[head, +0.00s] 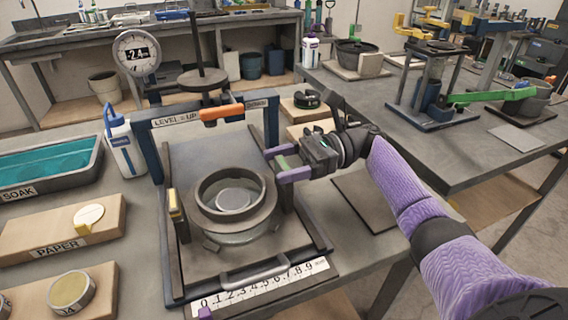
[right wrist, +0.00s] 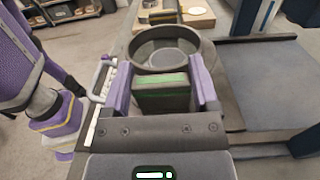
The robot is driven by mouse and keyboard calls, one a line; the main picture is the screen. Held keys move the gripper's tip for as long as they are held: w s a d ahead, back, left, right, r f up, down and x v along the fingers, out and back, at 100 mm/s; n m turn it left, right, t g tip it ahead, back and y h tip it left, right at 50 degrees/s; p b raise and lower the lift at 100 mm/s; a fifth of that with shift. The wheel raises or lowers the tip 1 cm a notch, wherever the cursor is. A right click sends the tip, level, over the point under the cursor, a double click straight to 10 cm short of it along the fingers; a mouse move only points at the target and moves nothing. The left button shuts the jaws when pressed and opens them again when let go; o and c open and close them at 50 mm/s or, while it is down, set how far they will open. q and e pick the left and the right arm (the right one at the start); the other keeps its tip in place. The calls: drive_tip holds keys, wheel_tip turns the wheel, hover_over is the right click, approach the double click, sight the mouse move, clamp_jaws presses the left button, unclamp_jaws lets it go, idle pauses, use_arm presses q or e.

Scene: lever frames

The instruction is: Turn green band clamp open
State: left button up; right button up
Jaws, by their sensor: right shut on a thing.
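My right gripper (head: 283,163) reaches in from the right, with its purple fingers at the right side of the blue frame. In the right wrist view its fingers (right wrist: 168,85) are shut on a dark block with green edges, the green band clamp (right wrist: 162,92). A small purple tip at the bottom edge seems to be my left gripper (head: 205,313), mostly cut off.
The blue frame (head: 159,130) has an orange lever (head: 222,112) and a dial gauge (head: 137,53) above it. A grey handle (head: 255,272) and number scale (head: 262,287) lie in front. A soak tray (head: 45,187) and bottle (head: 122,148) stand left. A green lever (head: 492,96) is on the right bench.

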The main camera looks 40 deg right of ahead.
use_arm(q)
drive_tip(key=shift+s, duration=0.3)
use_arm(e)
drive_tip(key=shift+f, duration=0.1)
drive_tip(key=o, duration=1.1)
drive_tip(key=shift+a, duration=0.1)
drive_tip(key=v, duration=0.5)
drive_tip(key=shift+b, duration=0.3)
drive_tip(key=b, duration=0.3)
approach(288, 163)
use_arm(q)
drive_tip(key=f, duration=0.3)
drive_tip(key=shift+s+f+g, duration=0.25)
drive_tip(key=shift+f+g, duration=0.1)
drive_tip(key=shift+g, duration=0.05)
use_arm(e)
drive_tip(key=shift+w+a, duration=0.2)
drive_tip(key=shift+a, duration=0.15)
use_arm(q)
drive_tip(key=shift+s, duration=0.1)
use_arm(e)
drive_tip(key=shift+f, duration=0.1)
